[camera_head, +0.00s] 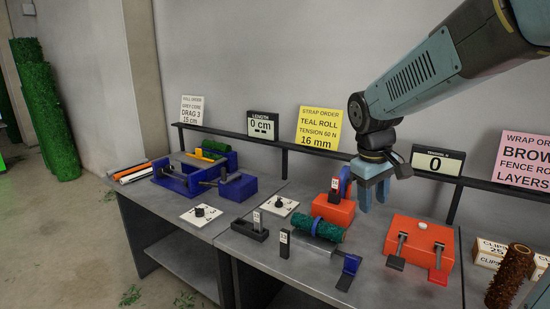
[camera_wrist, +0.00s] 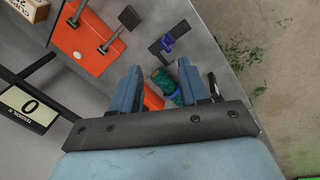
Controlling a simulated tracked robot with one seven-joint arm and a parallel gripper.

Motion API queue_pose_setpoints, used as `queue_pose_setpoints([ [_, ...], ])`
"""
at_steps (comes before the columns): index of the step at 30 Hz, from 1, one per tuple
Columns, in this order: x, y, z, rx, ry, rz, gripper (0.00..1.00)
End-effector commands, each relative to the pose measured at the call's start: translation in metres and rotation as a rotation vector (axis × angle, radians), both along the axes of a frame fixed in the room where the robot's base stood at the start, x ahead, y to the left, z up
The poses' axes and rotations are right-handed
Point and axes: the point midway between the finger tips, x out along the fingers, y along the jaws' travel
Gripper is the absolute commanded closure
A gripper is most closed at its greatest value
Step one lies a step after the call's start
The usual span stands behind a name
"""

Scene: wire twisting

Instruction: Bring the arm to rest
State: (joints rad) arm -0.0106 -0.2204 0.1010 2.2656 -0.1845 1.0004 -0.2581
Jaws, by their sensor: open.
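My arm (camera_head: 425,75) reaches in from the upper right in the head view, blue-grey with a dark wrist joint, angled down over the bench. My gripper (camera_head: 374,196) points downward above the bench, between two orange devices. Its two blue fingers are apart with nothing held between them. In the wrist view my gripper (camera_wrist: 157,42) also shows open. A teal roll (camera_wrist: 165,84) is partly visible beyond the fingers, apart from them as far as I can tell.
The teal roll (camera_head: 318,230) lies on the bench left of my gripper. An orange device with levers (camera_head: 418,240) stands to the right, another orange block (camera_head: 333,209) to the left. A blue fixture (camera_head: 228,186) is farther left. A brown roll (camera_head: 508,275) stands at the right.

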Motion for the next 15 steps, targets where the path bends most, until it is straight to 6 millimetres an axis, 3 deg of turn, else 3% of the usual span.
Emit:
queue_pose_setpoints([
  [6,-0.042,-0.005,0.024,0.069,-0.125,-0.123,0.55],
  [15,-0.096,-0.010,0.041,0.185,-0.283,-0.281,0.55],
])
